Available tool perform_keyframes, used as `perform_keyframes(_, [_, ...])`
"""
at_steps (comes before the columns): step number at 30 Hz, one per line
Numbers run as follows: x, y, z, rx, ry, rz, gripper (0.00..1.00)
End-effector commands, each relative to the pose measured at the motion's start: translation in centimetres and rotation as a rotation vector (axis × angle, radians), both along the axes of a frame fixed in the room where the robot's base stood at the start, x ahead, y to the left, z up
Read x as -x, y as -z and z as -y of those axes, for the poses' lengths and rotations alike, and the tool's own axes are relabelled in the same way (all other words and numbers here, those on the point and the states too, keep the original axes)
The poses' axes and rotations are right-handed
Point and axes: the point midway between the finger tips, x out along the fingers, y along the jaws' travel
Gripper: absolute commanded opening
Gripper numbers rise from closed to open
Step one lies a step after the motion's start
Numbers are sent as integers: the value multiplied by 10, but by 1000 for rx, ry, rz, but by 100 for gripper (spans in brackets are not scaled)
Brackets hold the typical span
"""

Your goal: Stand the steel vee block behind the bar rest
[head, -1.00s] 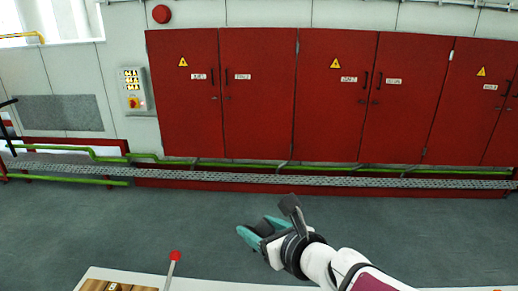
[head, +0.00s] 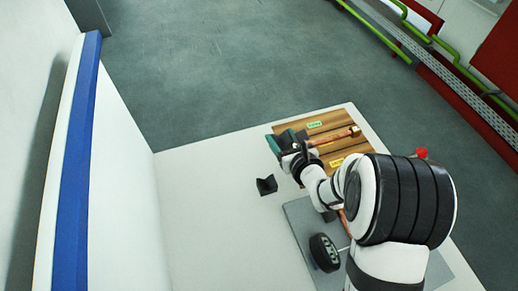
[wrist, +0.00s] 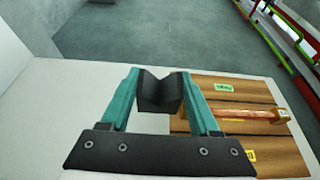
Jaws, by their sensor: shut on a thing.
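My gripper (head: 284,143) is over the white table at the left edge of the wooden board. In the wrist view its teal fingers (wrist: 160,84) are shut on a dark grey block with a V notch on top (wrist: 157,96), which looks like the steel vee block. It is held upright; its height above the table is unclear. A second black notched block (head: 266,185) stands on the table, in front of the gripper in the head view; it may be the bar rest, but I cannot tell for sure.
The wooden board (head: 290,126) carries green and yellow labels and a copper bar (wrist: 250,117). A grey plate (head: 300,214) and black round object (head: 325,252) lie nearer. A red ball-topped stick (head: 420,153) stands right. The white table (head: 210,210) is clear at left.

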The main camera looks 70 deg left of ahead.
Motion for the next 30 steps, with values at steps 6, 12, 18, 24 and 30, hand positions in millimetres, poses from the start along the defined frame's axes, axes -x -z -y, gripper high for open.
perform_keyframes(6, [47,36,-41,-1,-3,0,0])
perform_keyframes(12, [59,59,-53,1,2,-1,0])
perform_keyframes(18, [59,87,-53,-1,2,0,0])
perform_keyframes(24, [59,87,-53,-2,2,0,0])
perform_keyframes(30, [59,92,-53,-2,2,0,0])
